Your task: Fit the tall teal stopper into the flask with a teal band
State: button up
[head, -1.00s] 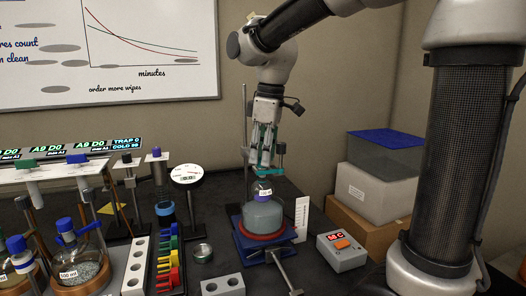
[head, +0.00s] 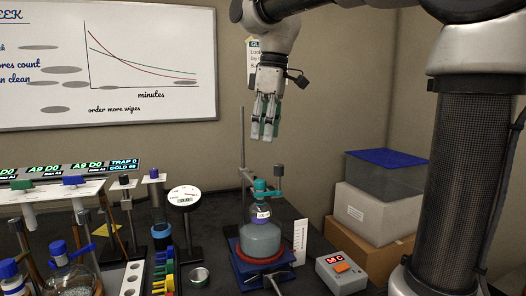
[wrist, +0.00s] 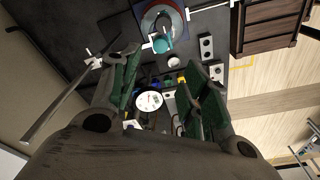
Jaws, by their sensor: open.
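The teal stopper (head: 260,186) stands upright at the mouth of the round flask (head: 260,238) in the head view. How deep it sits cannot be told. The flask holds grey liquid and shows a bluish-purple band with a white label at its neck; I cannot make out a teal band there. My gripper (head: 263,136) is open and empty, pointing down, clear above the stopper. In the wrist view the stopper's round teal top (wrist: 162,43) shows beyond the open fingers (wrist: 165,100), over the flask (wrist: 160,18).
The flask stands on a blue stand (head: 262,266) with a red ring. A rod with a clamp (head: 242,160) rises close behind it. A gauge (head: 184,200), a stopper rack (head: 60,192) and other glassware stand left. A switch box (head: 341,271) and stacked boxes (head: 378,212) stand right.

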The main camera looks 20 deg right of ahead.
jog(key=s+d+f+m+t+h, duration=0.1)
jog(key=s+d+f+m+t, duration=0.2)
jog(key=s+d+f+m, duration=0.8)
jog(key=s+d+f, duration=0.2)
jog(key=s+f, duration=0.3)
jog(key=s, duration=0.2)
jog(key=shift+d+t, duration=0.3)
jog(key=shift+d, duration=0.05)
jog(key=shift+s+r, duration=0.1)
